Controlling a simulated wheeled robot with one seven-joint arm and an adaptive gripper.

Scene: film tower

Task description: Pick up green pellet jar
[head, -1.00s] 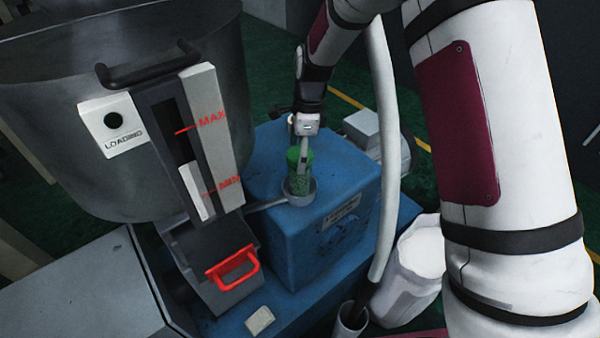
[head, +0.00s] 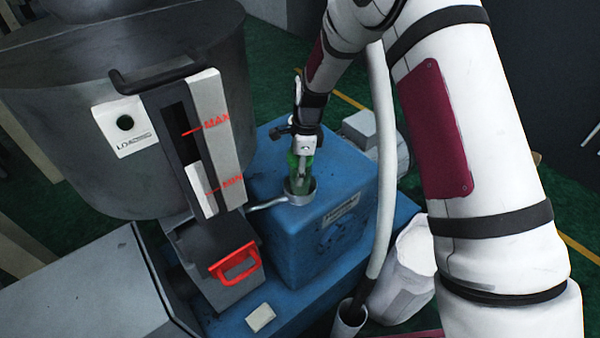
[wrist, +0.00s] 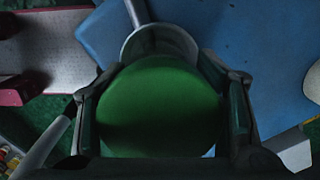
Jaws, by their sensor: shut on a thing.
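The green pellet jar (head: 293,160) is in the head view at the centre, above a grey ring-shaped holder (head: 300,198) on a bracket beside the blue box. My gripper (head: 303,165) is around the jar, its fingers shut on the jar's sides. In the wrist view the jar's round green top (wrist: 158,108) fills the space between the two fingers (wrist: 160,110). The holder's rim (wrist: 160,38) shows just beyond the jar. Much of the jar is hidden by my gripper in the head view, and I cannot tell whether its bottom still touches the holder.
A large grey hopper (head: 60,130) with a MAX/MIN gauge stands at left. A red handle (head: 234,264) sits below it. The blue box (head: 345,225) is under my gripper. A white hose (head: 385,180) and a white sack (head: 405,275) are at right.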

